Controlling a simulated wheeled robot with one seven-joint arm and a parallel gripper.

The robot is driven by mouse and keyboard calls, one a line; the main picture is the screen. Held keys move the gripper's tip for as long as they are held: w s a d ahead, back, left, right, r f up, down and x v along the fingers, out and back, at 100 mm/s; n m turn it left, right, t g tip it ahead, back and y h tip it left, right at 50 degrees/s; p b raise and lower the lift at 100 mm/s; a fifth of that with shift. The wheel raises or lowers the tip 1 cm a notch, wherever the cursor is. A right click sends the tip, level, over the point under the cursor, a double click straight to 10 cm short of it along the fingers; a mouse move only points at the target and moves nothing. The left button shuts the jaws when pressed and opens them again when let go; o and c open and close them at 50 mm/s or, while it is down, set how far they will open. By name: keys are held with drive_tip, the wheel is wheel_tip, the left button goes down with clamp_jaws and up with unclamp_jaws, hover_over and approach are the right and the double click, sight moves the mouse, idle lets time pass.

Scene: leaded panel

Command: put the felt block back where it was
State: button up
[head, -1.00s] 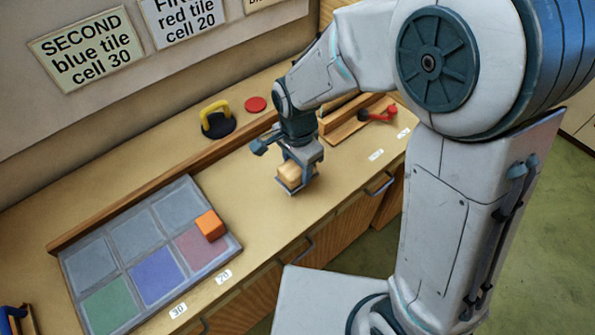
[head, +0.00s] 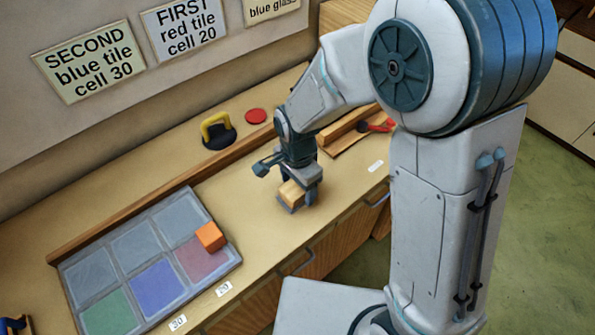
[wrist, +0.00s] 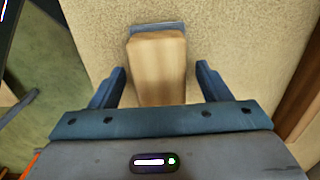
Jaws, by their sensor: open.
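The felt block (head: 292,194) looks like a pale wooden block with a grey-blue layer at its base. It is on the bench top, right of the leaded panel and near the bench's front edge. My gripper (head: 299,188) is over it, pointing down. In the wrist view the block (wrist: 157,65) lies between the two open fingers of my gripper (wrist: 160,77), with a gap on each side. Its grey-blue edge shows at the far end. The near end is hidden behind my gripper's body.
The leaded panel (head: 112,243) with coloured cells lies to the left, an orange cube (head: 210,237) on its right edge. A yellow-handled tool (head: 218,130) and red disc (head: 256,116) are behind. A red-handled tool (head: 378,127) lies on a wooden rack at right.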

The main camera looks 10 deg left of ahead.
wheel_tip(320, 180, up, 12)
drive_tip(key=f, duration=0.1)
drive_tip(key=s+d+r+n+t, duration=0.1)
drive_tip(key=s+d+r+n, duration=0.1)
drive_tip(key=d, duration=0.5)
drive_tip(key=s+d+r+n+t, duration=0.1)
drive_tip(key=s+d+n, duration=0.2)
drive_tip(key=d, duration=0.5)
drive_tip(key=s+d+r+n+t, duration=0.1)
drive_tip(key=s+d+r+n, duration=0.1)
drive_tip(key=d, duration=0.5)
drive_tip(key=shift+s+d+r+n, duration=0.35)
drive_tip(key=shift+s+n, duration=0.2)
drive_tip(key=shift+n, duration=0.15)
